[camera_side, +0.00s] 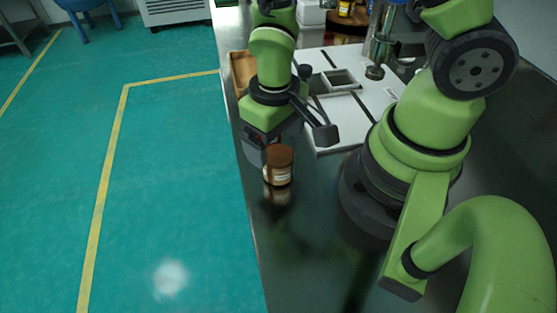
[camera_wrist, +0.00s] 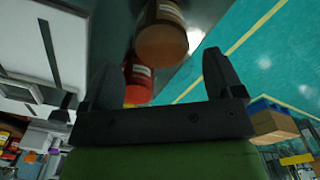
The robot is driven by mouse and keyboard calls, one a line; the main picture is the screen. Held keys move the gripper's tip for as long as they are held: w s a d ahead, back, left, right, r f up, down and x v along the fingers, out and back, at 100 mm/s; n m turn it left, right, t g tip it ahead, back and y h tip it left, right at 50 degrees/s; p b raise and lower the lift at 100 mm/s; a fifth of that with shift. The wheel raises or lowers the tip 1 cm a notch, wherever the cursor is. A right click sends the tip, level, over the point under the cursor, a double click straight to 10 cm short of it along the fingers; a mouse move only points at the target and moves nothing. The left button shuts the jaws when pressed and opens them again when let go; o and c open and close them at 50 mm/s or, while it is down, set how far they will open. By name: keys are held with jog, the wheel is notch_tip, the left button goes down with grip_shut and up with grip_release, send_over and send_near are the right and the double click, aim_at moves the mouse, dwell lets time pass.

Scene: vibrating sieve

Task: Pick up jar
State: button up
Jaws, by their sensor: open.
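A brown jar (camera_side: 278,167) with a pale label stands upright on the dark table near its left edge. In the wrist view a brown jar (camera_wrist: 162,42) with a white label shows beyond the fingertips, between them in the picture. A red-orange labelled jar-like thing (camera_wrist: 138,78) shows partly behind it. My gripper (camera_side: 290,146) is open, above and close behind the jar in the side view. Its two dark fingers (camera_wrist: 158,62) are spread apart with nothing held. I cannot tell whether a finger touches the jar.
A white machine panel (camera_side: 375,92) with a square opening stands behind the gripper. A brown box (camera_side: 242,68) lies at the table's left edge, also in the wrist view (camera_wrist: 272,126). Dark tabletop (camera_side: 310,255) in front of the jar is clear.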

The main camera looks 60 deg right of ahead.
jog(key=shift+s+a+f, duration=0.1)
jog(key=shift+s+f, duration=0.05)
jog(key=shift+f, duration=1)
jog(key=shift+s+a+f, duration=0.1)
jog(key=shift+f, duration=1.05)
jog(key=c, duration=1)
